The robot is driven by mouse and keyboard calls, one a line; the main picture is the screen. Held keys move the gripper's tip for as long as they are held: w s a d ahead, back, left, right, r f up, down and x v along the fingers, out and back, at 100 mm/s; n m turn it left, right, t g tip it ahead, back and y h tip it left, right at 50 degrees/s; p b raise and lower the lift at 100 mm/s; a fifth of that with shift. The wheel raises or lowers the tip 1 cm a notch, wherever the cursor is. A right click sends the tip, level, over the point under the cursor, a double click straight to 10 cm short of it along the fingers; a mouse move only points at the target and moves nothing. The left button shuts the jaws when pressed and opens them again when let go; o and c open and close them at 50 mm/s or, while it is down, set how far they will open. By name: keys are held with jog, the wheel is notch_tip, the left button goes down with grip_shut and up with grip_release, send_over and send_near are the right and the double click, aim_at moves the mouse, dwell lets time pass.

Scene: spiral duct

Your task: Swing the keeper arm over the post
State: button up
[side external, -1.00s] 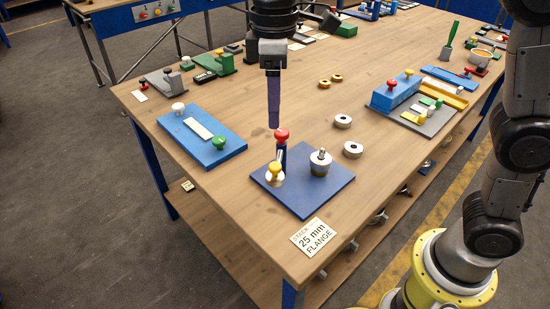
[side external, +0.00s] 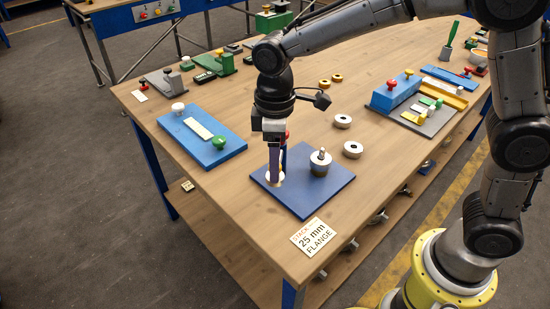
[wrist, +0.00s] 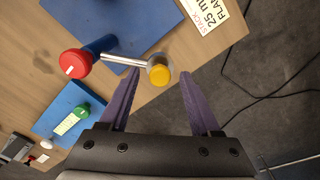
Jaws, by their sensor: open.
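The keeper arm is a silver bar (wrist: 122,61) that runs from a blue pillar with a red knob (wrist: 75,63) to a yellow knob (wrist: 159,72). The pillar stands on a blue plate (side external: 312,201). The bar points away from the post. My gripper (wrist: 160,75) is open, its purple fingers on either side of the yellow knob. In the side view my gripper (side external: 275,178) hides that knob and part of the red one.
A blue board with a green knob (side external: 219,143) lies to the left. A "25 mm flange" card (side external: 314,237) lies at the near edge.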

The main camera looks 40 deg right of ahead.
grip_shut()
dwell(0.3)
dwell(1.1)
